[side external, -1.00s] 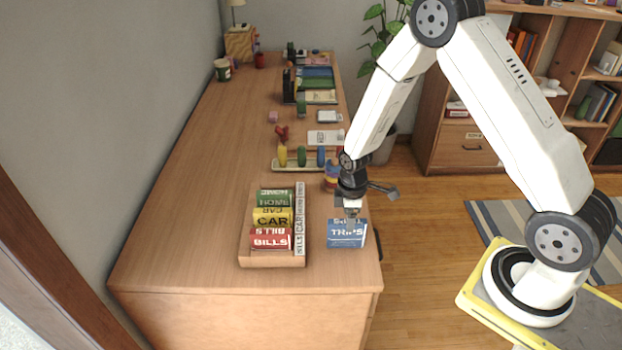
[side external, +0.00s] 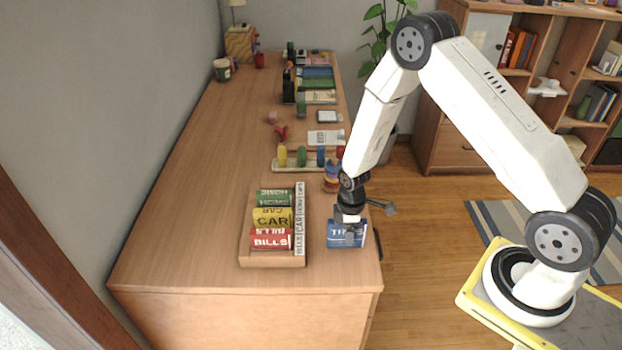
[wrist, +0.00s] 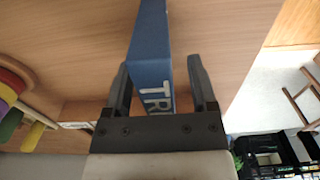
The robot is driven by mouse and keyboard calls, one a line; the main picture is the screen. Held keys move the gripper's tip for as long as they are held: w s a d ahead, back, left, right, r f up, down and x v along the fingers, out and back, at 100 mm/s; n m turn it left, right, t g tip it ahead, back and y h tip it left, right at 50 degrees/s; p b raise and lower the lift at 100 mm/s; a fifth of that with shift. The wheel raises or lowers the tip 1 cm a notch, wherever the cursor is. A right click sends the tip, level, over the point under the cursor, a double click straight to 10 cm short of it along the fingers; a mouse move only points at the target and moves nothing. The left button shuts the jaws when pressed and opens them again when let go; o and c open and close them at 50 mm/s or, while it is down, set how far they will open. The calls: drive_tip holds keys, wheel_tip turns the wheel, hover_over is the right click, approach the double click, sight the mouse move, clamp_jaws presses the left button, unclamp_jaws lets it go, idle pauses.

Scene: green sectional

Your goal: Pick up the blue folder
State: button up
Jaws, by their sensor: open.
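The blue folder (side external: 340,239), with white lettering that reads like "TRIPS", stands on the desk near its right front edge. It also shows in the wrist view (wrist: 150,60), running up between the two fingers. My gripper (side external: 349,236) is over the folder from above, with its fingers reaching down around it. In the wrist view my gripper (wrist: 160,88) has one finger on each side of the folder. The folder's lower part is hidden in the wrist view.
A wooden tray (side external: 272,260) with red, yellow and green folders stands left of the blue folder. A stacking-ring toy (side external: 331,180) and a peg board (side external: 297,166) stand behind. The desk's right edge is close by; the left of the desk (side external: 190,200) is clear.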

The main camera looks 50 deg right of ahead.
idle(0.3)
clamp_jaws()
drive_tip(key=shift+r, duration=0.1)
drive_tip(key=shift+r, duration=1.05)
drive_tip(key=s+a+r, duration=0.1)
drive_tip(key=s+r, duration=0.9)
drive_tip(key=s, duration=0.4)
drive_tip(key=shift+a+r, duration=0.3)
drive_tip(key=shift+r, duration=0.05)
